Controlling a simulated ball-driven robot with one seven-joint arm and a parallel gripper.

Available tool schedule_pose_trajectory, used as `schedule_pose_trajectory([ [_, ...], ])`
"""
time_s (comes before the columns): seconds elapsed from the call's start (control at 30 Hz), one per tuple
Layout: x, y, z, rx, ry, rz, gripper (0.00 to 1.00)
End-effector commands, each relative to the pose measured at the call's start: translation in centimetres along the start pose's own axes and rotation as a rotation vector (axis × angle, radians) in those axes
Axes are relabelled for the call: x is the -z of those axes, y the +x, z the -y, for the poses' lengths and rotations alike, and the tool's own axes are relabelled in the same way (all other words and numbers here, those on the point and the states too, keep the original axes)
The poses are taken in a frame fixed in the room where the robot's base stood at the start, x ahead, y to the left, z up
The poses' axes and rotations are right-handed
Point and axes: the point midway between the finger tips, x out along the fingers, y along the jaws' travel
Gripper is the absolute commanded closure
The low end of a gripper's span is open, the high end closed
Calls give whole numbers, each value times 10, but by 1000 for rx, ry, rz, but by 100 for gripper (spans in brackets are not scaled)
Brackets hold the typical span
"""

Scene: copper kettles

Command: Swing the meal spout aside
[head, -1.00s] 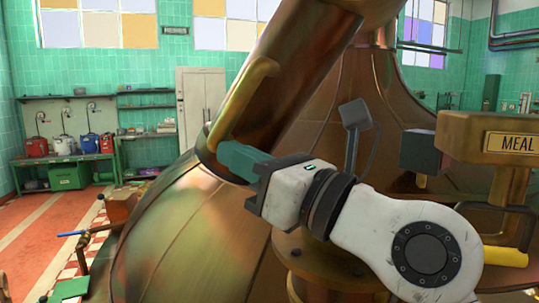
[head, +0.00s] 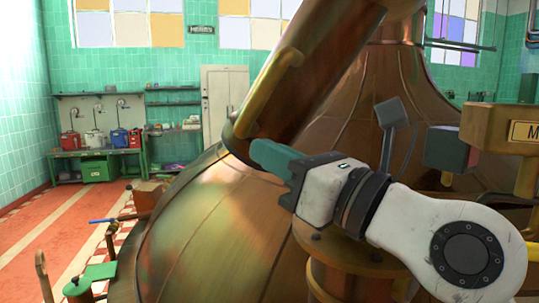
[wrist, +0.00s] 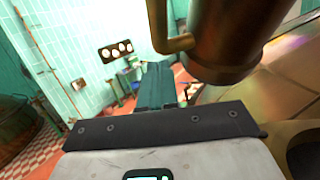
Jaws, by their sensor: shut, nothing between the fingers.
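A wide copper tube (head: 300,78), apparently the meal spout, slopes down from the upper right over the kettle (head: 215,215) in the head view. A brass handle (head: 268,88) runs along its side, and its lower end is dark and round. My gripper (head: 256,152) has its teal fingers together with nothing in them, in front of the tube's lower end. In the wrist view, the shut fingers (wrist: 157,85) point away below the handle (wrist: 180,43) and left of the tube's open end (wrist: 235,40). I cannot tell whether they touch the tube.
A brass box with a partly cut-off sign (head: 500,125) stands at the right. A dark box (head: 447,148) and a grey paddle-like plate (head: 392,112) stand near my arm. A green bench (head: 110,155) is against the back wall. Red floor (head: 50,225) is open at the left.

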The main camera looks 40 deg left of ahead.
Motion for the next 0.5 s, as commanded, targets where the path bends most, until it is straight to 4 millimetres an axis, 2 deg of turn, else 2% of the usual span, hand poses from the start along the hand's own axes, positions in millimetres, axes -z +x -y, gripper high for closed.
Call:
schedule_pose_trajectory([
  [0.03,9,-6,4,2,1,-2,100],
  [0.5,36,-86,3,1,4,-3,100],
])
